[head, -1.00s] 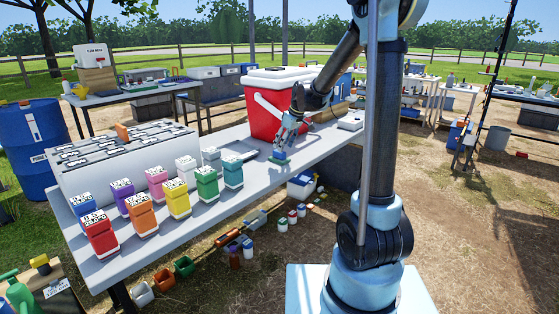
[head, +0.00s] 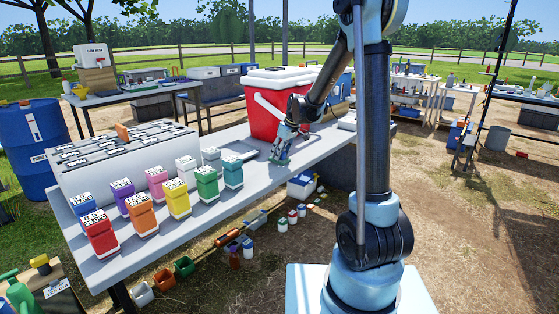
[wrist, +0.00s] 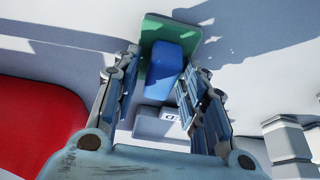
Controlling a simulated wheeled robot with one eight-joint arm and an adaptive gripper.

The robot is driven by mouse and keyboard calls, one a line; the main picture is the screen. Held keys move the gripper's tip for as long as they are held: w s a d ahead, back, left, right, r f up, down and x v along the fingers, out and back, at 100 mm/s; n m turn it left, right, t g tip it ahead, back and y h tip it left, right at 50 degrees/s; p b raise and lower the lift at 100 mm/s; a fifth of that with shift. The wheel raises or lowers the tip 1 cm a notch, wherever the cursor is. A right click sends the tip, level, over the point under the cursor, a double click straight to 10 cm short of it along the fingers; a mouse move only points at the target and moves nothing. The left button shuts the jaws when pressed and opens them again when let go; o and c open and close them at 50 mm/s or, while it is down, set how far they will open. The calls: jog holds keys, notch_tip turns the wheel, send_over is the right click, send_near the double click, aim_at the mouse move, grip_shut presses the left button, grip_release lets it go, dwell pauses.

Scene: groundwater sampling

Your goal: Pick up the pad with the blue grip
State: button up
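The pad (wrist: 157,68) is green with a blue block grip (wrist: 168,66) on top. It lies on the long grey table (head: 310,160), and in the head view my gripper mostly covers it. My gripper (head: 280,152) is lowered over the pad, fingers pointing down. In the wrist view, my gripper (wrist: 162,85) has its two fingers apart, one on each side of the blue grip. A gap shows beside the grip, so the fingers do not look closed on it. Contact at the fingertips cannot be made out.
A red cooler (head: 262,118) with a white lid stands just behind the gripper. To the left are several coloured bottles, the closest being teal (head: 232,172), and a white rack box (head: 125,165). Bare tabletop lies right of the pad.

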jog(key=c, duration=0.6)
notch_tip(320, 180, up, 10)
dwell(0.4)
jog(key=o, duration=0.5)
jog(key=c, duration=0.4)
